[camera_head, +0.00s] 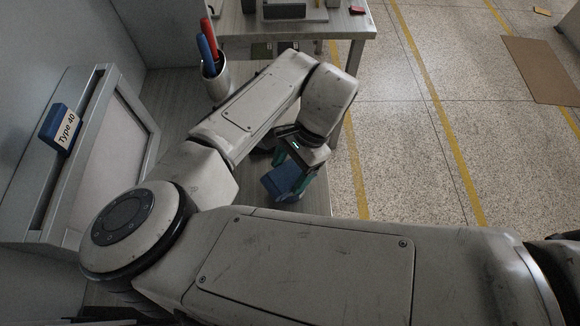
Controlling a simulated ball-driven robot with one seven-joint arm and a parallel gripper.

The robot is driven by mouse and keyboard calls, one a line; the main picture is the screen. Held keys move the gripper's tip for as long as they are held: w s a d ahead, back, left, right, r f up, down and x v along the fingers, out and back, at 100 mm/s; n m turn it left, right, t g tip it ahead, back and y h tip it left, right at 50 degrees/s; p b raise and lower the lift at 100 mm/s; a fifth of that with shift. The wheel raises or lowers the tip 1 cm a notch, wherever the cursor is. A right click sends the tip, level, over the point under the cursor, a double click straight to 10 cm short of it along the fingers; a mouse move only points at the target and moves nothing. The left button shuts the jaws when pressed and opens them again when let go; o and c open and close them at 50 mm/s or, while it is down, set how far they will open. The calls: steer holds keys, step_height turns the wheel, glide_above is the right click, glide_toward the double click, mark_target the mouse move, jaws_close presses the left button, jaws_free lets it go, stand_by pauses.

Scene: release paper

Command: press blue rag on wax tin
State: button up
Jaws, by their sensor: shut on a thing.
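A blue block-like thing (284,181), likely the blue rag, is at my gripper (293,172) near the right edge of the grey table. My gripper points down and is shut on it, with greenish fingers beside it. A wax tin cannot be made out. My arm hides much of the table. I cannot tell what lies under the blue rag or whether it touches anything.
A cup (216,80) with a red and a blue handle stands behind my arm. A grey case (112,150) with a blue "Type 40" tag (61,128) is at left. Open speckled floor lies right of the table.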

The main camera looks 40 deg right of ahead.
mark_target(291, 173)
steer(key=shift+s+f, duration=0.1)
steer(key=shift+f, duration=0.4)
stand_by(1.8)
steer(key=shift+r, duration=0.15)
step_height(291, 173, up, 7)
steer(key=p, duration=0.6)
steer(key=shift+p, duration=0.4)
stand_by(0.5)
